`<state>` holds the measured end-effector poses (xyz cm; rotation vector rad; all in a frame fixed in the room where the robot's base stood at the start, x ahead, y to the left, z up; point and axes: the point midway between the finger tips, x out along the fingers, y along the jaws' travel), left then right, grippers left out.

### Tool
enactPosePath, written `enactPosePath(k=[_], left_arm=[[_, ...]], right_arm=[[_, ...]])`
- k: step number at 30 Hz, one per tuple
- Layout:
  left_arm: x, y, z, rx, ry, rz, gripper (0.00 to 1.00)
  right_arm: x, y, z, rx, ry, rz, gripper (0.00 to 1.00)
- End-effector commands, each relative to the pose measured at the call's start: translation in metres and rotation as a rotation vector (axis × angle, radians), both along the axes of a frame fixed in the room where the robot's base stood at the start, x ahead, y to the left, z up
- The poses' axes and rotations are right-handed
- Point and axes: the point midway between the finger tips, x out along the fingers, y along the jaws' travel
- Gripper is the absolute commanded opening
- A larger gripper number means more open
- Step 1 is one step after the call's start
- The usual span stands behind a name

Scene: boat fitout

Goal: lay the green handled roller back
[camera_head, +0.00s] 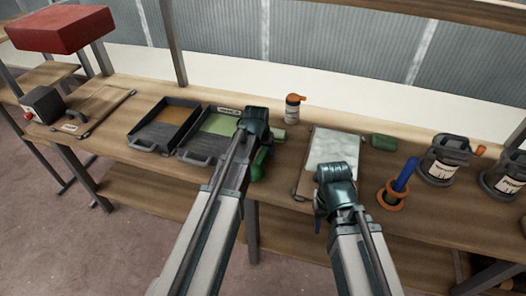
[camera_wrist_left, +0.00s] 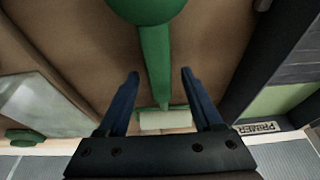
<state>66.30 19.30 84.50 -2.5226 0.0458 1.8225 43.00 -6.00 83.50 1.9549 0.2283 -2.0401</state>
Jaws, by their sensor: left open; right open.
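The green handled roller lies on the bench just right of the green paint tray (camera_head: 213,124). In the left wrist view its green handle (camera_wrist_left: 155,62) runs between my left fingers, and its pale roller head (camera_wrist_left: 165,121) shows beyond them. My left gripper (camera_wrist_left: 160,74) is open, with a finger on each side of the handle and gaps between. In the head view my left wrist hides much of the roller; part of the green handle (camera_head: 259,163) shows beside my left gripper (camera_head: 257,147). My right gripper (camera_head: 325,198) is open over the front of a board, its fingers mostly hidden by the wrist.
A tray with brown paint (camera_head: 163,127) stands left of the green one.

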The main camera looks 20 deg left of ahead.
Motion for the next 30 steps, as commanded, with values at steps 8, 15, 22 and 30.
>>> enactPosePath(k=[8,15,22,30], left_arm=[[-0.001,0.0,0.005,0.0,0.0,0.0,0.67],[-0.008,0.0,0.027,0.0,0.0,0.0,0.67],[-0.019,0.0,0.062,0.0,0.0,0.0,0.67],[-0.033,0.001,0.103,0.0,0.0,0.0,0.67]], right_arm=[[0.0,0.0,0.005,0.0,0.0,0.0,0.5],[0.0,0.0,0.027,0.0,0.0,0.0,0.5],[0.0,0.0,0.062,0.0,0.0,0.0,0.5],[0.0,0.0,0.103,0.0,0.0,0.0,0.5]])
